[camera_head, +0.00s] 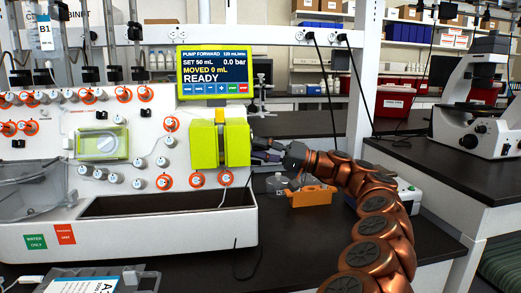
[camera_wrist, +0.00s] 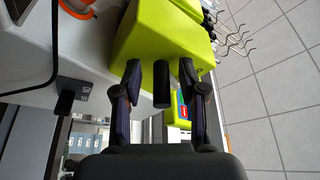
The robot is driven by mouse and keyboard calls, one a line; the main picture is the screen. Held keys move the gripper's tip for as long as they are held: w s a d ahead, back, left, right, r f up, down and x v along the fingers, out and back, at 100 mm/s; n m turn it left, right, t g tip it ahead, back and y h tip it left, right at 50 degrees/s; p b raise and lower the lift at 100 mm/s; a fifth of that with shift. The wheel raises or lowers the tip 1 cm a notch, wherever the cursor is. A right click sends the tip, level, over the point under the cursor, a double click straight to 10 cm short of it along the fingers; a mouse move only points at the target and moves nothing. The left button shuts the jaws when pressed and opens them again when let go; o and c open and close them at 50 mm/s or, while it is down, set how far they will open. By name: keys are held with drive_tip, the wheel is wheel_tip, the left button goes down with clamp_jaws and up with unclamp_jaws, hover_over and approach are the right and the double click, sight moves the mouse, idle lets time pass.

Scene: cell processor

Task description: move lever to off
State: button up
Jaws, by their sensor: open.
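A black cylindrical lever (camera_wrist: 161,86) sticks out from the yellow-green pump housing (camera_wrist: 160,40) in the wrist view. My gripper (camera_wrist: 160,72) is open, with one finger on each side of the lever and a visible gap to both. The housing also shows in the head view (camera_head: 237,143), on the right end of the white cell processor (camera_head: 120,240). There my gripper (camera_head: 262,150) is close to the housing's right side, and the lever is hidden. No on or off marking is readable.
The processor's display (camera_head: 215,73) reads "READY" and "MOVED 0 mL". An orange rack (camera_head: 311,196) stands on the dark bench (camera_head: 300,245) below my gripper. A white microscope (camera_head: 475,110) stands far right. A cable hangs down near the processor's right end.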

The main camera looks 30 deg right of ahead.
drive_tip(key=v, duration=1.2)
drive_tip(key=shift+d, duration=0.1)
idle(0.4)
